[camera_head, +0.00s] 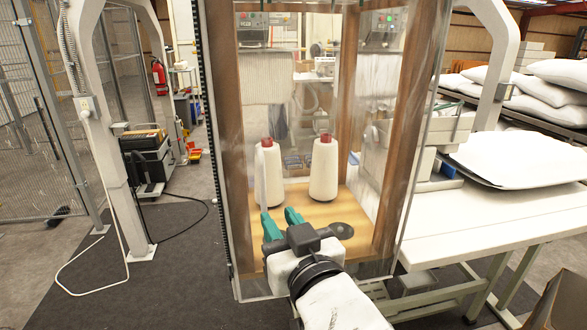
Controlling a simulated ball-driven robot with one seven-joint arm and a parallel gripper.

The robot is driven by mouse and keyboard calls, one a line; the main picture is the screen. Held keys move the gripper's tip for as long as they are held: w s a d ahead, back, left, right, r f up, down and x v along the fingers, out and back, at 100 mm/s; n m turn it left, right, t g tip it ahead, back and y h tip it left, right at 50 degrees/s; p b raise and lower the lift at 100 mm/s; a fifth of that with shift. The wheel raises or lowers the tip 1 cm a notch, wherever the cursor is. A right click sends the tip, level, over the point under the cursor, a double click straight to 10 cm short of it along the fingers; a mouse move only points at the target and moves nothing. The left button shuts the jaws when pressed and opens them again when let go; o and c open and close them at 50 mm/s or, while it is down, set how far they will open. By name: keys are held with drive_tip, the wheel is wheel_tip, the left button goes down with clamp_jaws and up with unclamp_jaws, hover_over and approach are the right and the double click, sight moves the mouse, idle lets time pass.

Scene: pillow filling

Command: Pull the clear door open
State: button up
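The clear door (243,284) is a tall transparent panel across the front of a wooden-framed cabinet (229,110). It looks closed or nearly so, with a dark strip along its left edge. A thin pale upright piece (261,180), possibly a handle, stands left of centre, partly over the left spool. My gripper (281,218) is low in front of the cabinet, its two teal fingers apart, just below that pale piece. I see nothing held between them. I cannot tell whether the fingers touch the door.
Two white thread spools (323,170) with red tops stand on the cabinet's wooden floor. A white table (490,220) bearing a pillow (520,155) is on the right. A grey machine frame (115,130) stands left. A cardboard box (560,305) is at lower right. Floor front-left is mostly clear, with a cable.

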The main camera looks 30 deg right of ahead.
sight(264, 188)
drive_tip(key=w, duration=0.3)
drive_tip(key=w+d+p, duration=0.1)
drive_tip(key=w, duration=0.3)
drive_tip(key=w+p, duration=0.1)
drive_tip(key=w, duration=0.2)
drive_tip(key=shift+w+d+r, duration=0.25)
drive_tip(key=shift+w+r, duration=0.1)
clamp_jaws()
